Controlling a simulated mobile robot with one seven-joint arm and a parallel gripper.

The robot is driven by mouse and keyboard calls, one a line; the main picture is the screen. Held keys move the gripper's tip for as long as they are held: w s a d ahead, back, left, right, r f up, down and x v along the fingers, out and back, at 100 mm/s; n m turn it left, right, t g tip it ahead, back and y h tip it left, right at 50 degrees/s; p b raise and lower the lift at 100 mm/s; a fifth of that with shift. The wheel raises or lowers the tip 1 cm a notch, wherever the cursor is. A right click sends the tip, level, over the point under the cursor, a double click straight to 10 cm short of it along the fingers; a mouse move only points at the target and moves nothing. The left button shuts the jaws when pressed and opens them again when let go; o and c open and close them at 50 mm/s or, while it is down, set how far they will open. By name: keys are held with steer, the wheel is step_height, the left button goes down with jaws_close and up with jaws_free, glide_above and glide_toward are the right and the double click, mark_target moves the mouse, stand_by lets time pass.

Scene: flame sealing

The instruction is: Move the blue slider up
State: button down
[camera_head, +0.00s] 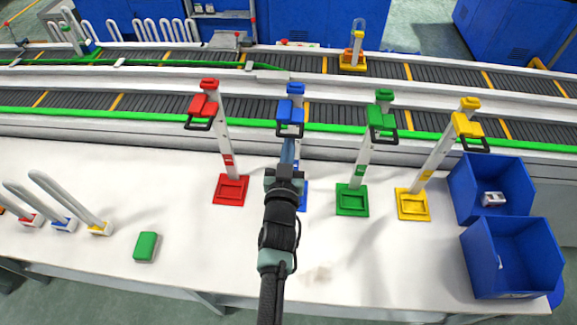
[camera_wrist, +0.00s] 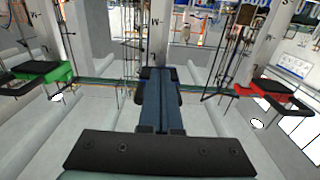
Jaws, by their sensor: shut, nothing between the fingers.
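The blue slider (camera_head: 290,112) sits near the top of the upright white post with a blue cap (camera_head: 296,88), and its black handle hangs on the near side. My gripper (camera_head: 288,143) is shut and empty, pointing up, with its tips just below that handle. I cannot tell whether they touch. My arm hides most of the post's lower part and its blue base (camera_head: 303,196).
A red slider (camera_head: 203,106) stands left; green (camera_head: 381,116) and yellow (camera_head: 467,125) sliders stand right, all high on posts. Red (camera_wrist: 266,88) and green (camera_wrist: 45,73) handles flank my fingers. Blue bins (camera_head: 512,262) occupy the right; a green block (camera_head: 146,246) lies left. A conveyor runs behind.

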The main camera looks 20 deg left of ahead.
steer(key=p+v, duration=0.4)
steer(key=v, duration=0.6)
stand_by(0.3)
steer(key=shift+f, duration=0.1)
stand_by(0.3)
steer(key=w+d+r+t+b, duration=0.2)
steer(key=w+d+r+b, duration=0.15)
steer(key=r, duration=1.05)
steer(key=w+d+r+t+b, duration=0.2)
steer(key=w+r+t+b, duration=0.15)
steer(key=r, duration=0.95)
steer(key=s+d+r+m+t+h+b, duration=0.1)
steer(key=s+d+r+t+h+b, duration=0.1)
steer(key=s+d+r, duration=0.3)
steer(key=s+d+r+m+t+h+b, duration=0.2)
steer(key=s+d+r, duration=0.3)
steer(key=s+r, duration=0.6)
step_height(320, 180, up, 6)
steer(key=shift+s+r+h+b, duration=0.2)
steer(key=shift+h+b, duration=0.2)
steer(key=shift+h, duration=0.1)
